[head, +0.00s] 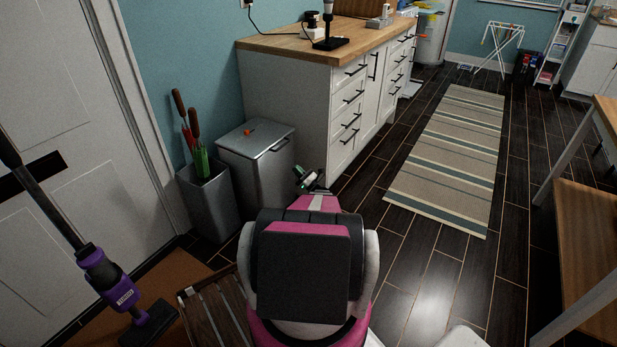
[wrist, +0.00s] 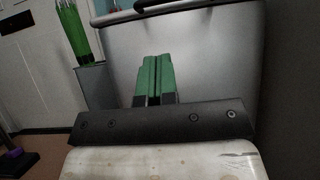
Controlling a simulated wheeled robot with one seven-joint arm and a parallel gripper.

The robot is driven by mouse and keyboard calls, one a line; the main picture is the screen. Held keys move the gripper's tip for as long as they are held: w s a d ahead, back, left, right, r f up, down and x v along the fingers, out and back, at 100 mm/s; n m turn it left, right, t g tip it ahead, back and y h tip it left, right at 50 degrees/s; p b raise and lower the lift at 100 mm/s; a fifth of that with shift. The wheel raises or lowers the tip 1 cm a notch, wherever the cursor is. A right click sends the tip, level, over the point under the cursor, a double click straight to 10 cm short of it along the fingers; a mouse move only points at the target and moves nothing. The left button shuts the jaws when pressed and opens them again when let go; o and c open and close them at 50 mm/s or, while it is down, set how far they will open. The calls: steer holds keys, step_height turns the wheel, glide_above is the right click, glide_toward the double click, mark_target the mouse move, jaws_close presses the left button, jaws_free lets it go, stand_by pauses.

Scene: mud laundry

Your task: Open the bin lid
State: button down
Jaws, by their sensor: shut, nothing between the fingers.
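The grey bin (head: 260,173) stands against the white cabinet's left end. Its flat lid (head: 248,143) is shut, with a handle (head: 279,145) on its front edge. A small orange-red object (head: 249,132) lies on the lid. My gripper (head: 305,176) is in front of the bin, to its right in the head view. In the wrist view, my gripper's green fingers (wrist: 154,60) are together and empty. They point at the bin's front (wrist: 205,62), below the dark handle bar (wrist: 166,9) at the top. I cannot tell whether they touch the front.
A grey open container (head: 209,198) with green and red long-handled tools is left of the bin. A purple stick vacuum (head: 108,277) and slatted wood (head: 222,310) are at lower left. The floor by the striped rug (head: 450,150) is clear.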

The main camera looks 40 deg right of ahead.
steer(key=w+a+r, duration=0.1)
steer(key=w+r, duration=0.3)
steer(key=r, duration=0.2)
steer(key=shift+a+r, duration=0.15)
steer(key=shift+a, duration=0.2)
steer(key=shift+w, duration=0.1)
steer(key=shift+r, duration=0.1)
step_height(320, 180, up, 9)
steer(key=g+h, duration=0.1)
steer(key=g, duration=0.2)
steer(key=shift+w+a, duration=0.15)
steer(key=shift+w, duration=0.15)
stand_by(0.7)
stand_by(1.1)
